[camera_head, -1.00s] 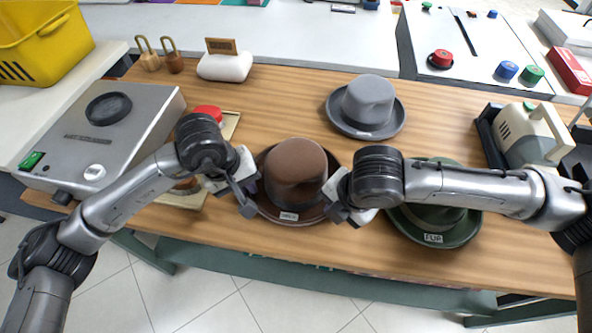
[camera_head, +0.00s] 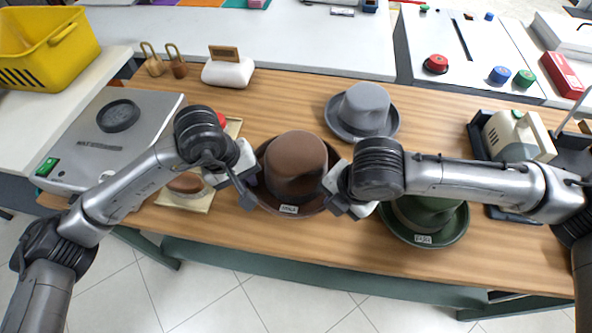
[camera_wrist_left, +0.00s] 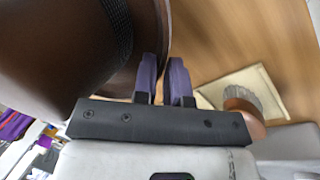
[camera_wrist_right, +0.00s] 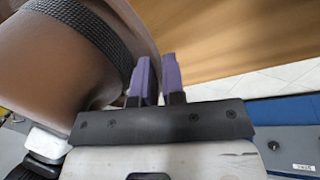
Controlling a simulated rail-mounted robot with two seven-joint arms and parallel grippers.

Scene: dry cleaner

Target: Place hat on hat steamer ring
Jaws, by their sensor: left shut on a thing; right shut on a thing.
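A brown hat (camera_head: 297,165) with a dark band and a small white label is in the middle of the head view, crown up and roughly level. My left gripper (camera_head: 247,190) is shut on its left brim, and my right gripper (camera_head: 350,198) is shut on its right brim. In the left wrist view the brim of the brown hat (camera_wrist_left: 75,45) passes between the fingers (camera_wrist_left: 165,80). The right wrist view shows the hat (camera_wrist_right: 60,60) and the right fingers (camera_wrist_right: 157,78). A grey machine (camera_head: 85,165) with a dark round piece (camera_head: 118,115) on top stands at the left; I cannot read its lettering.
A tan board (camera_head: 196,200) with a brown round item lies between machine and hat, partly behind my left arm. A grey hat (camera_head: 363,110) stands behind, and a green hat (camera_head: 430,220) is partly under my right arm. A cream appliance (camera_head: 515,137) stands at right.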

